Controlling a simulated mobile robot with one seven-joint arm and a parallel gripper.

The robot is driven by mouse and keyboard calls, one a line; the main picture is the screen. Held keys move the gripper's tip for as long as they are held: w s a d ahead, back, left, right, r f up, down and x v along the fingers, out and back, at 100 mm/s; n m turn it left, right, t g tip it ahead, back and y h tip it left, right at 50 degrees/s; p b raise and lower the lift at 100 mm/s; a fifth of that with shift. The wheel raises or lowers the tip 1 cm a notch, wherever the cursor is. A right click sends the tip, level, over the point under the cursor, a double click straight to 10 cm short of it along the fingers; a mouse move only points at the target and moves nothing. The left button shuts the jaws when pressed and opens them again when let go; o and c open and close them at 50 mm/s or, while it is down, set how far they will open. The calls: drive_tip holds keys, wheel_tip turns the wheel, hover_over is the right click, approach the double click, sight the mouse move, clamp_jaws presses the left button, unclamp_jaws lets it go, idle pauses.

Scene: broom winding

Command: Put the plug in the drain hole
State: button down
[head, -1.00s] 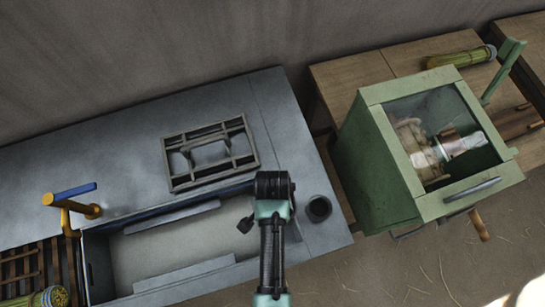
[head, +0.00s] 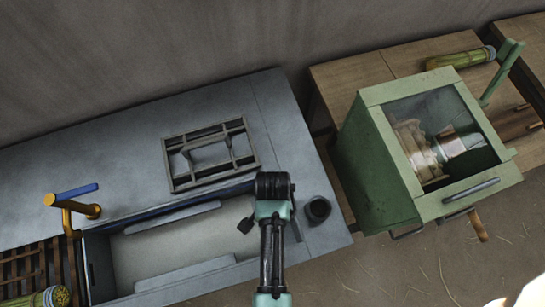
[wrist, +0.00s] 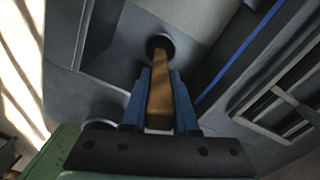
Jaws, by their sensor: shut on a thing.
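In the wrist view my gripper (wrist: 159,72) has its two blue fingers shut on a brown, wood-coloured tapered plug (wrist: 160,108). The plug points away from the camera toward a dark round drain hole (wrist: 160,41) in the grey sink floor. Its far end overlaps the near edge of the hole in the picture. I cannot tell whether it touches or enters the hole. In the head view my arm reaches over the right end of the sink basin (head: 180,247).
A grey rack (head: 209,153) lies on the counter behind the basin. A dark round fitting (head: 318,209) is on the counter right of my arm. A yellow-and-blue tap (head: 72,203) stands at left. A green glass-fronted cabinet (head: 375,175) stands at right.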

drive_tip(key=shift+f+b, duration=0.45)
drive_tip(key=shift+f, duration=0.15)
drive_tip(key=c, duration=1)
unclamp_jaws()
drive_tip(key=shift+o, duration=0.2)
drive_tip(key=shift+r, duration=0.1)
wheel_tip(320, 180, up, 11)
drive_tip(key=p, duration=1.1)
drive_tip(key=shift+p, duration=0.35)
